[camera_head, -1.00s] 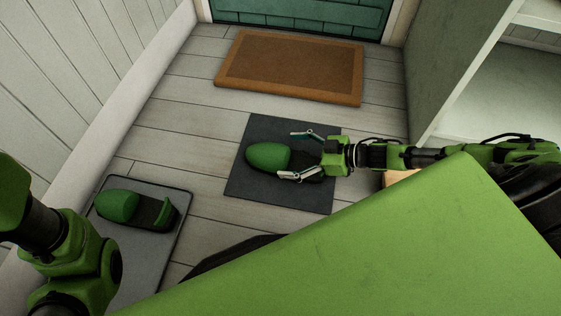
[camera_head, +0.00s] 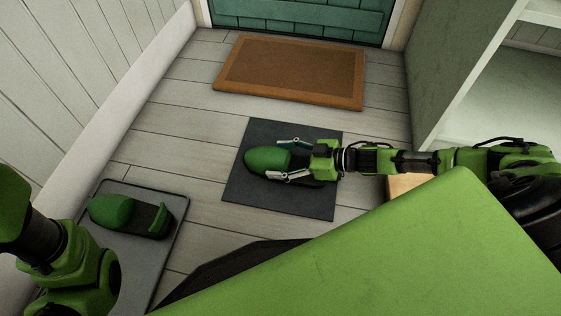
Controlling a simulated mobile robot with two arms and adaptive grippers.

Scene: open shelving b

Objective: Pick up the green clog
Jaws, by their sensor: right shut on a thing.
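A green clog (camera_head: 266,160) with a dark sole lies on the dark square mat (camera_head: 240,197), its rounded toe to the left. My right gripper (camera_head: 284,160) reaches in from the right and is shut on this clog around its middle, one finger on each side. The clog's heel part is partly hidden under the gripper. A second green clog (camera_head: 112,211) sits on the grey tray (camera_head: 172,190) at the lower left. My left arm comes in at the left edge; its gripper is out of view.
A brown doormat (camera_head: 290,72) lies before the green door (camera_head: 305,18). A white shelf unit (camera_head: 470,90) stands at the right, and a wooden thing (camera_head: 400,186) shows partly under my right arm. Plank floor between mat and tray is clear.

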